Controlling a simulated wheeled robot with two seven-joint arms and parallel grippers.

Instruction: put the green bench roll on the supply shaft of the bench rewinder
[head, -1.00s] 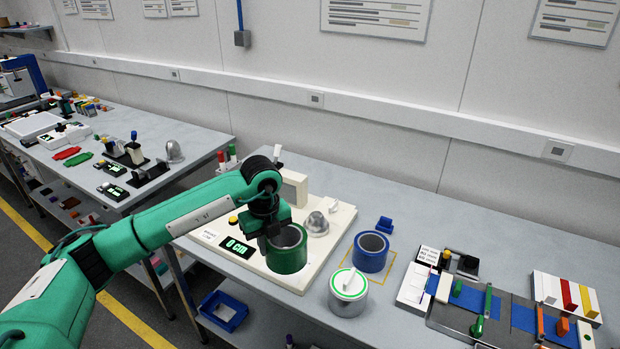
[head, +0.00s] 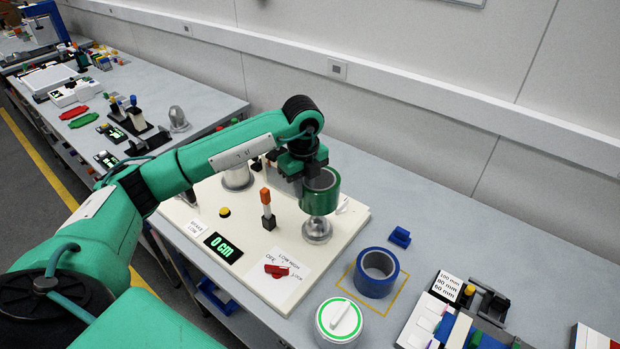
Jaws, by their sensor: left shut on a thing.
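The green bench roll (head: 320,193) is held by its upper side in my left gripper (head: 303,176), which is shut on it. The roll's axis is roughly upright. The bench rewinder (head: 345,222) is a cream board on the bench. Its silver rounded hub (head: 317,232) shows directly below the roll in the picture. I cannot tell whether the roll touches the hub or hangs above it, nor whether this hub is the supply shaft. Another silver cylinder (head: 238,180) stands at the back left of the board, partly hidden by my arm. My right gripper is not in view.
On the board are an orange-topped post (head: 267,212), a red knob (head: 277,270) and a display (head: 223,247) reading 0 cm.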

